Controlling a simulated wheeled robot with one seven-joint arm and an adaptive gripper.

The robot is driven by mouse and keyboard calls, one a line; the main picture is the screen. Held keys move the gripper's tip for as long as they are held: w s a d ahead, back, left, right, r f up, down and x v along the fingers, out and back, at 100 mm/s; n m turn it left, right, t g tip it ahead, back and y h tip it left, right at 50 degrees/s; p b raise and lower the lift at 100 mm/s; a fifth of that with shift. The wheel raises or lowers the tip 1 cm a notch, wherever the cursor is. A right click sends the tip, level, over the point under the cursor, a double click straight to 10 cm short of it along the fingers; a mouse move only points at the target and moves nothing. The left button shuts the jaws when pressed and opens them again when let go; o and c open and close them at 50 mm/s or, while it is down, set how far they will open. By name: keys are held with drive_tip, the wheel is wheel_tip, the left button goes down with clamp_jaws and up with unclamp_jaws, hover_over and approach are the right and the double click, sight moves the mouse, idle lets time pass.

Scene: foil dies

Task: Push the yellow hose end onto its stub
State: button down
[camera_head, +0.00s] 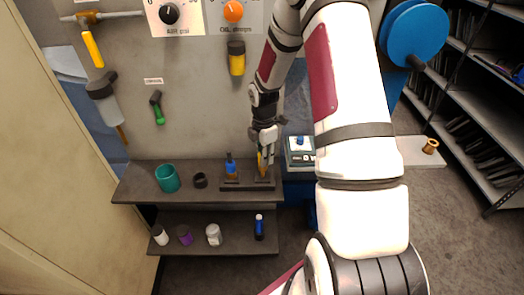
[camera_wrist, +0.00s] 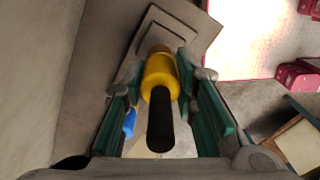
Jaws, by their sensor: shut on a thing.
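The yellow hose end (camera_wrist: 160,75), a yellow sleeve with a black tail (camera_wrist: 160,122), sits between the green-padded fingers of my gripper (camera_wrist: 164,100). In the head view my gripper (camera_head: 264,150) points down over the right side of a dark base (camera_head: 246,186) on the upper shelf. A strip of the yellow hose end (camera_head: 262,166) shows below the fingers, upright over that base. Its stub is hidden, so I cannot tell whether the hose end is seated. The blue hose end (camera_head: 230,167) with a black top stands on the base's left side; part of it shows in the wrist view (camera_wrist: 129,123).
The upper shelf (camera_head: 140,190) also holds a teal cup (camera_head: 167,178) and a small black ring (camera_head: 200,180). Several small containers stand on the lower shelf. A panel with knobs rises behind. A grey device (camera_head: 300,155) with a blue knob stands right of my gripper.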

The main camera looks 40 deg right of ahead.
drive_tip(key=shift+f+b, duration=0.4)
drive_tip(key=shift+f, duration=0.9)
drive_tip(key=shift+f, duration=0.6)
idle(2.0)
drive_tip(key=c, duration=1.2)
unclamp_jaws()
drive_tip(key=shift+r, duration=0.15)
wheel_tip(320, 180, up, 11)
drive_tip(key=shift+f, duration=0.1)
drive_tip(key=shift+r, duration=0.45)
